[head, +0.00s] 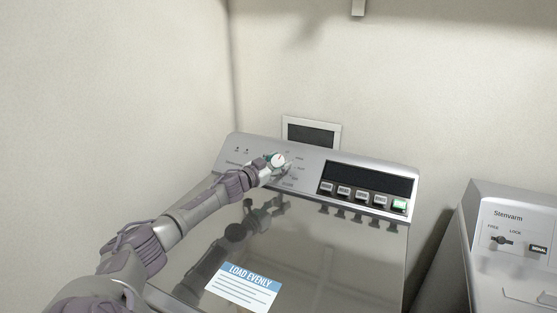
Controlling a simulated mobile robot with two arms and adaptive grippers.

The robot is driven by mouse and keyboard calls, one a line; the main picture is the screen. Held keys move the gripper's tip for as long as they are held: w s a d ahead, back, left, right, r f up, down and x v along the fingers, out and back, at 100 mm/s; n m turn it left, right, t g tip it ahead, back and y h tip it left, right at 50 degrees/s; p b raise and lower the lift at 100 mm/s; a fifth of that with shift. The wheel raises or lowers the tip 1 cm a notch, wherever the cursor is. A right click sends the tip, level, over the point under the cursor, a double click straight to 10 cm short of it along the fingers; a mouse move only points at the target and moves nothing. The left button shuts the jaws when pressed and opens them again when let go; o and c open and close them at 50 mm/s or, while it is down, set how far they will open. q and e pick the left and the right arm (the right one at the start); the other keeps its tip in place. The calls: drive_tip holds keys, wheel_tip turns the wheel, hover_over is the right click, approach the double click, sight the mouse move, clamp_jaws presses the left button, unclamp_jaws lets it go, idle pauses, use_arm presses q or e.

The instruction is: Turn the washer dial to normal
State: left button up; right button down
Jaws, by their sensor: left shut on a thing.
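The washer (340,262) stands in front of me, with its lid shut and a grey control panel along its back edge. The dial (278,159) is a round white knob with a small red mark, at the left part of the panel. My left gripper (273,161) is at the dial and shut on it. The gripper and wrist hide part of the dial and some of the printed labels around it. The labels are too small to read. My right gripper does not show.
A dark display (368,178) sits right of the dial, above a row of buttons, the rightmost one green (399,205). A "LOAD EVENLY" sticker (243,286) is on the lid. Another machine (508,250) stands at the right. A wall is close on the left.

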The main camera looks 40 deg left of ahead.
use_arm(q)
drive_tip(key=shift+a+r+m+h, duration=0.1)
drive_tip(key=shift+m+h, duration=0.9)
drive_tip(key=shift+m, duration=0.1)
drive_tip(key=shift+m+g+h, duration=0.3)
drive_tip(key=shift+m+h, duration=0.1)
drive_tip(key=shift+m, duration=0.1)
drive_tip(key=shift+m+g+h+b, duration=0.85)
drive_tip(key=shift+m+h, duration=0.45)
drive_tip(key=shift+m, duration=0.4)
drive_tip(key=o, duration=1.2)
